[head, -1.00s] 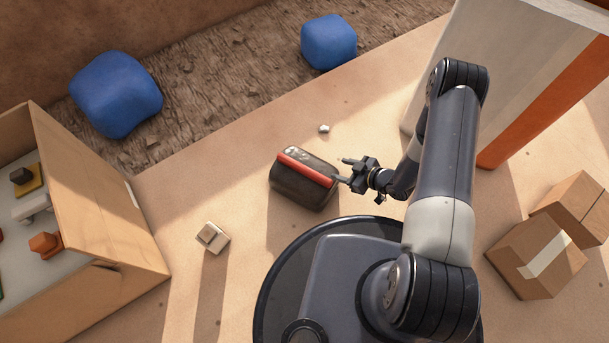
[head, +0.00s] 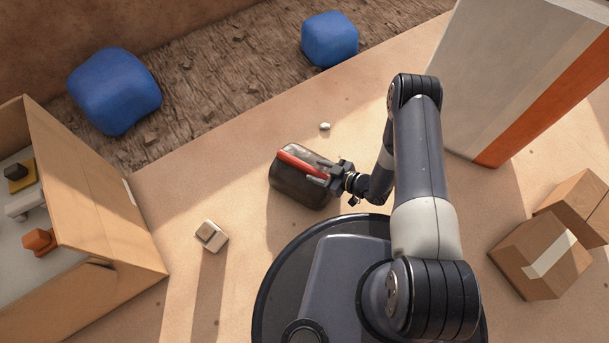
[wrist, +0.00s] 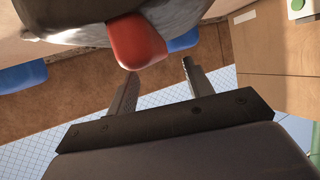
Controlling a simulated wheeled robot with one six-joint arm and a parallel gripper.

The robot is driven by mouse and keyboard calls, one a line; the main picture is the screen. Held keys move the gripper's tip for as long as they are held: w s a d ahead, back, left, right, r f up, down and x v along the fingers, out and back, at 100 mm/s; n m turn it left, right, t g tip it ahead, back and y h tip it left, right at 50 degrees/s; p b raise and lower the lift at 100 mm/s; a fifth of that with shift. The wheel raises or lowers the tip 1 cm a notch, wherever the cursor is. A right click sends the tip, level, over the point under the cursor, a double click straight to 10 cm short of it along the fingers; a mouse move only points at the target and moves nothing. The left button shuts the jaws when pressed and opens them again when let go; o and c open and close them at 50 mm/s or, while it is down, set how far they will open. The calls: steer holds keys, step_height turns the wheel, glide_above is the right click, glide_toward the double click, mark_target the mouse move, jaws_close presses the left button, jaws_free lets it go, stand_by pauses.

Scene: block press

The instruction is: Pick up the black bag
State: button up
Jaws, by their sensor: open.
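The black bag (head: 297,187) is a dark, rounded block with a red strip (head: 301,163) along its top. It stands on the sandy floor in front of my base in the head view. In the wrist view the red strip's end (wrist: 137,42) shows just beyond and between the two open fingertips (wrist: 158,77). The bag's dark body (wrist: 75,18) shows at the top left there. I cannot tell whether the fingers touch the bag.
A small beige block (head: 211,236) and a pale pebble (head: 325,126) lie near the bag. A wooden-walled box (head: 95,190) stands left, cardboard boxes (head: 540,255) right, and a white-and-orange block (head: 500,80) upper right. Blue lumps (head: 115,90) lie on the rough strip behind.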

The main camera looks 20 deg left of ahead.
mark_target(307, 165)
steer(key=b+x, duration=0.1)
steer(key=x, duration=0.3)
steer(key=shift+w, duration=0.15)
steer(key=shift+d, duration=0.1)
steer(key=shift+c, duration=0.2)
jaws_close()
stand_by(0.4)
